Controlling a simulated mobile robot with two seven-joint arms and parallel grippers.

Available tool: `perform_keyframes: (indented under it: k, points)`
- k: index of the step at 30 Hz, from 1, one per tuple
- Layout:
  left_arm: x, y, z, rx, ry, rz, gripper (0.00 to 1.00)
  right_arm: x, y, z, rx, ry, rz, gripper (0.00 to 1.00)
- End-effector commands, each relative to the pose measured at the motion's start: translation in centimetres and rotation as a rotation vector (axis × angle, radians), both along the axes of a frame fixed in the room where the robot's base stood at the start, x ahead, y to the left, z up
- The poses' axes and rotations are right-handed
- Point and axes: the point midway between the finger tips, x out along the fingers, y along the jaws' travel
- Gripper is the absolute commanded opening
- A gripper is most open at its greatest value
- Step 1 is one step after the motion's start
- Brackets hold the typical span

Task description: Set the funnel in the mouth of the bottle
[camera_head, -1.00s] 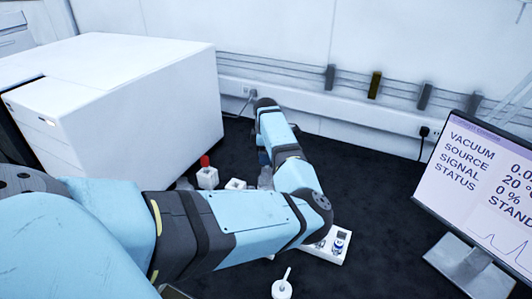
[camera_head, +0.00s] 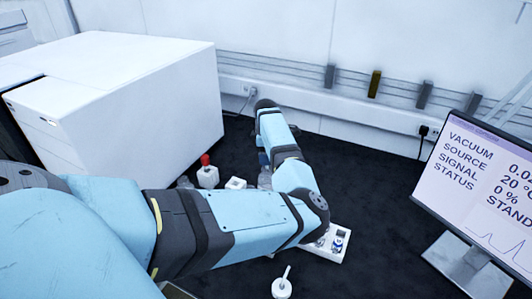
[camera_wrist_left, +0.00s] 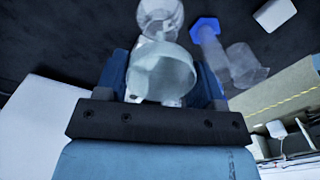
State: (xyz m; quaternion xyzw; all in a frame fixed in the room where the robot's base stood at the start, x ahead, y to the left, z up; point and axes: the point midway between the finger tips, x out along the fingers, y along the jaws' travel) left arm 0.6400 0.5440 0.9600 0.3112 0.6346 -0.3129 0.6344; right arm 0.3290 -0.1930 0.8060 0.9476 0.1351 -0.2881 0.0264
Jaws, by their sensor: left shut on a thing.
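In the left wrist view my left gripper (camera_wrist_left: 162,66) has its two blue fingers on either side of a clear, wide-mouthed funnel (camera_wrist_left: 163,76) and is shut on it. A clear, rounded glass vessel, apparently the bottle (camera_wrist_left: 160,14), shows just beyond the funnel and overlaps it in the picture. I cannot tell whether the funnel's stem is inside its mouth. In the head view my left arm hides most of the gripper and funnel; a clear glass piece (camera_head: 265,179) shows beside the forearm. My right gripper is not in view.
A clear cylinder with a blue foot (camera_wrist_left: 205,28) is close beside the gripper. A red-topped white block (camera_head: 207,177), a small white box (camera_head: 236,184) and a white vial tray (camera_head: 338,252) are near the arm.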

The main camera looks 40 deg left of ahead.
Motion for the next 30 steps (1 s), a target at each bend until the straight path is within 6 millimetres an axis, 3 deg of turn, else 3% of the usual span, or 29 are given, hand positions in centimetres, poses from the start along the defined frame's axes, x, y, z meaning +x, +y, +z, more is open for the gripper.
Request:
perform_keyframes:
  k: [15,30]
  points:
    - [0.0,0.0,-1.9,0.001,0.001,0.000,0.39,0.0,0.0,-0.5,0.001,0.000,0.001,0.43]
    - [0.0,0.0,-2.2,0.001,0.001,0.000,0.39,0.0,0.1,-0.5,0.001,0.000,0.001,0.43]
